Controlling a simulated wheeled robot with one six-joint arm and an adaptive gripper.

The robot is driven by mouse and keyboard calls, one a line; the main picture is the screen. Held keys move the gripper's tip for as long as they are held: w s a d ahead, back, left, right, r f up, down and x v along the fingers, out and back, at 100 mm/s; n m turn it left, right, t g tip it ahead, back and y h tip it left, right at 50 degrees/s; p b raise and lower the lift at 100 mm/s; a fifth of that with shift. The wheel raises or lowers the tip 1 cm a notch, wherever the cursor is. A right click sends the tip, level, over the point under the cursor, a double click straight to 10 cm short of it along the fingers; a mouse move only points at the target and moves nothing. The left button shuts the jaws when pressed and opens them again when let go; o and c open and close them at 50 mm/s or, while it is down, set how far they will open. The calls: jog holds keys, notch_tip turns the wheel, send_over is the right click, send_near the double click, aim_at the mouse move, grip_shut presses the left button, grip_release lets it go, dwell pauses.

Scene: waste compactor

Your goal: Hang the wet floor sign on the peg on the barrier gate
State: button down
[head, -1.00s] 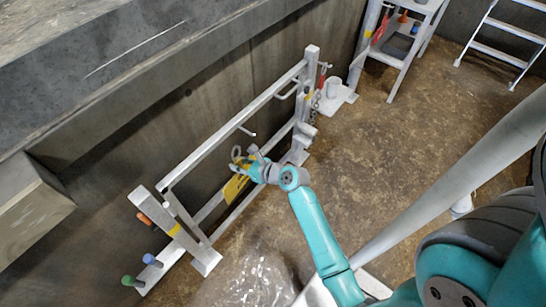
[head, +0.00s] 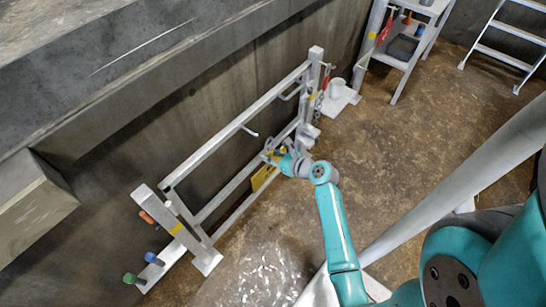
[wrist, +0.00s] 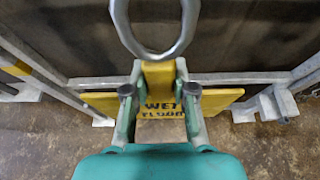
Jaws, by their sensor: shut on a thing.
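The yellow wet floor sign (wrist: 158,102) is in my gripper (wrist: 158,88), with a finger on each side of its upper part. A metal ring (wrist: 155,45) rises above the sign's top. In the head view my gripper (head: 279,153) holds the sign (head: 263,177) in front of the white barrier gate (head: 222,140). A bare peg (head: 250,132) juts from the gate's top rail, a little up and left of my gripper. Another peg (head: 291,93) is farther along the rail. I cannot tell whether the ring touches anything.
A dark wall stands behind the gate. Coloured handles (head: 152,259) are at its near left end, and a chain (head: 319,100) hangs at its far post. A clear plastic bag (head: 262,273) lies on the floor. A white rack (head: 402,45) and ladder (head: 500,50) stand beyond. Floor to the right is open.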

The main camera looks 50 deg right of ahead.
jog(key=r+x, duration=0.1)
jog(key=x, duration=0.7)
jog(key=shift+w+r, duration=0.25)
jog(key=shift+w, duration=0.25)
dwell(0.5)
dwell(0.6)
jog(key=c, duration=0.9)
grip_release()
jog(key=shift+o, duration=0.2)
jog(key=v, duration=1.2)
jog(key=shift+f, duration=0.1)
jog(key=shift+a, duration=0.1)
